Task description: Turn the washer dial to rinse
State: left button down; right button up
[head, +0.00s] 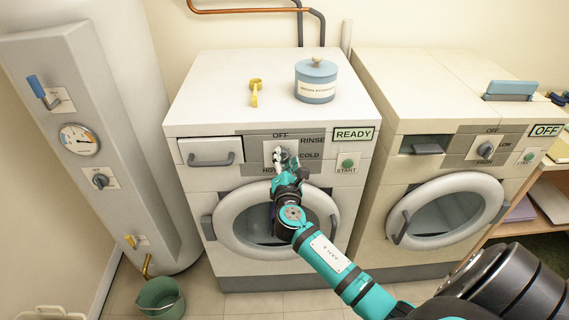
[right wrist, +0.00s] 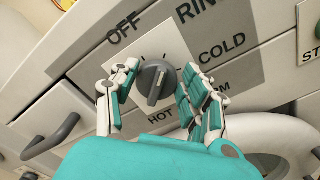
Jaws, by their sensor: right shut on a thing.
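The left washer (head: 215,95) has a grey control strip with a round dark grey dial (right wrist: 157,82) on a white plate. Around the dial I read OFF, RINSE, COLD, HOT and a partly hidden word ending in M. In the right wrist view the dial's raised grip ridge runs up and down, its lower end towards HOT. My right gripper (head: 283,158) reaches the dial from below. In the right wrist view its fingers (right wrist: 150,95) are shut on the dial from both sides. The head view mostly hides the dial behind the fingers. My left gripper is out of view.
The washer has a READY display (head: 354,134), a START button (head: 347,163) and a round door (head: 228,215) behind my arm. A blue canister (head: 316,85) and a yellow object (head: 255,92) stand on top. A second washer (head: 405,90) showing OFF is right; a boiler (head: 95,110) is left.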

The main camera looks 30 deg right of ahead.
dwell(0.5)
jog(key=o, duration=1.1)
jog(key=shift+o, duration=0.2)
jog(key=v, duration=1.2)
jog(key=shift+f, duration=0.1)
